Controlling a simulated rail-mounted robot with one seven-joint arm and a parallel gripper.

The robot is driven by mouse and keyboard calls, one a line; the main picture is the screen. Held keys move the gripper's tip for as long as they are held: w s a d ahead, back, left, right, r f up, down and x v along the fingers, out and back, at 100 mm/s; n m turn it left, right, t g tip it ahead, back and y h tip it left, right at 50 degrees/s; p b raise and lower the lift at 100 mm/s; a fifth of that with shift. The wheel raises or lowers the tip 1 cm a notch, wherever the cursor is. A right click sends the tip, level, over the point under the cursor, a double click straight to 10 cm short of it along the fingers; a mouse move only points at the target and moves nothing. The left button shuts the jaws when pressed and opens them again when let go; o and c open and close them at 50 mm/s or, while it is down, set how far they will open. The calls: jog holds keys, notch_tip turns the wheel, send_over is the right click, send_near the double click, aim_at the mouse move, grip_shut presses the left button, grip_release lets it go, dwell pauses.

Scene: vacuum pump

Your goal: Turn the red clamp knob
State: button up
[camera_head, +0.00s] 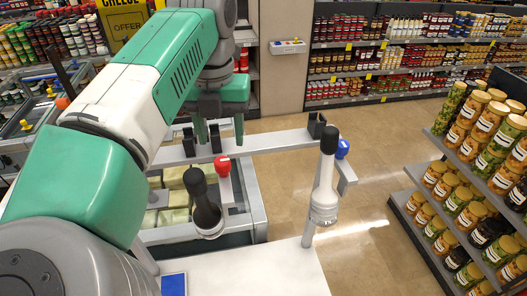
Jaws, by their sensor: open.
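The red clamp knob (222,164) sits on the front side of a grey horizontal rail (270,140), on a short upright piece. My gripper (202,141) comes down from the green and white arm.
A blue knob (342,149) and a white nozzle with a black top (326,180) are at the rail's right end. A white table (265,275) is in front, and a glass-sided case (255,195) stands behind it. Jar shelves (430,195) stand right; floor between is clear.

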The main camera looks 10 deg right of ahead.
aim_at(221, 162)
jog(key=shift+a, duration=0.1)
jog(key=shift+a+f, duration=0.1)
notch_tip(221, 162, down, 8)
jog(key=shift+a+r+p, duration=0.1)
jog(key=shift+r+p, duration=0.1)
jog(key=shift+p, duration=0.6)
jog(key=c, duration=1)
